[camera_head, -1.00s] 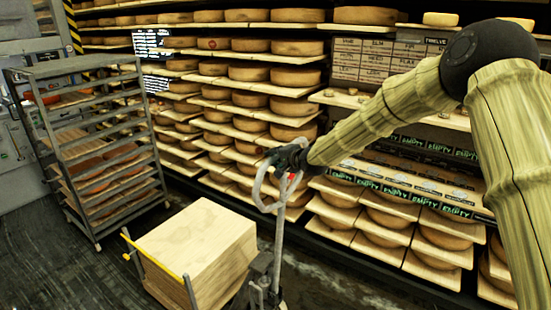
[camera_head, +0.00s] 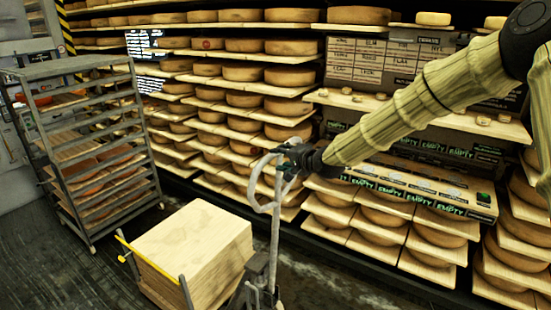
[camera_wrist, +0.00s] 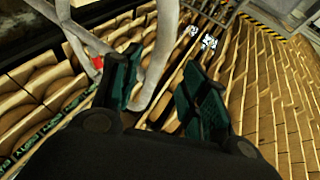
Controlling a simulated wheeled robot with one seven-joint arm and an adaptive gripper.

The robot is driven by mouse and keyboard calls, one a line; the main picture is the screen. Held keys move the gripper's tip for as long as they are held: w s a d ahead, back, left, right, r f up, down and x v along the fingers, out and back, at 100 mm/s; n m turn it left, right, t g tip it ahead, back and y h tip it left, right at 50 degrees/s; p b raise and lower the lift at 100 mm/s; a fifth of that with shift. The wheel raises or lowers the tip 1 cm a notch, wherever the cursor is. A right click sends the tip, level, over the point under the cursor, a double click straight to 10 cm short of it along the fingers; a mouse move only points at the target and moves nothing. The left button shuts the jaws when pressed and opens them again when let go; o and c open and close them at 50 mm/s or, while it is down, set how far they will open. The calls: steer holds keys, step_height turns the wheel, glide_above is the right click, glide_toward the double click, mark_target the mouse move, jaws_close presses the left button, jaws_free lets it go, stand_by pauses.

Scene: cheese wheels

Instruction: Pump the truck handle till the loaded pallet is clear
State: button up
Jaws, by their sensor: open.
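The truck handle (camera_head: 275,235) is a grey upright shaft with a loop at its top, standing beside the load. My gripper (camera_head: 285,157) is at the top of this loop. In the wrist view my gripper (camera_wrist: 162,85) has its two dark green fingers apart, with a grey tube of the handle (camera_wrist: 158,65) between them; I cannot tell whether they touch it. The load is a stack of pale wooden boards (camera_head: 195,235), low beside the handle, with a yellow bar (camera_head: 148,262) along its left side. The pallet's underside and its gap to the floor are not visible.
A grey metal rack (camera_head: 95,150) with cheese wheels stands at the left. Shelves of cheese wheels (camera_head: 240,73) line the back wall, close behind the handle. Boxes labelled EMPTY (camera_head: 425,203) sit on the right shelves. Dark floor (camera_head: 70,265) is clear at front left.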

steer(key=v, duration=0.3)
steer(key=shift+s+d+r, duration=0.1)
steer(key=shift+s+d, duration=0.1)
steer(key=shift+s, duration=0.05)
stand_by(1.0)
steer(key=s+d+f+n+g+h+b, duration=0.1)
steer(key=s+d+f+g, duration=0.15)
steer(key=s+f, duration=0.8)
steer(key=s+d+f+n+g+h+b, duration=0.1)
steer(key=s+d+f+h, duration=0.3)
steer(key=f, duration=1.2)
steer(key=s+d+f+n+g+y+b, duration=0.1)
steer(key=s+d+f+g, duration=0.1)
steer(key=s+f, duration=0.9)
steer(key=s+d+f+n+g+h+b, duration=0.1)
steer(key=s+d+f, duration=0.3)
steer(key=s, duration=0.7)
steer(key=s+d+f+n+g+h+b, duration=0.1)
steer(key=s+d+f, duration=0.4)
steer(key=s, duration=0.6)
steer(key=s+d+f+n+g+h+b, duration=0.1)
steer(key=s+d+f+n+g+h, duration=0.1)
steer(key=s+d+f, duration=0.3)
steer(key=s+f+n+g, duration=0.1)
steer(key=s+f, duration=0.2)
steer(key=s, duration=0.2)
steer(key=shift+s+n+g, duration=0.3)
steer(key=shift+s+g, duration=0.05)
steer(key=shift+s, duration=0.05)
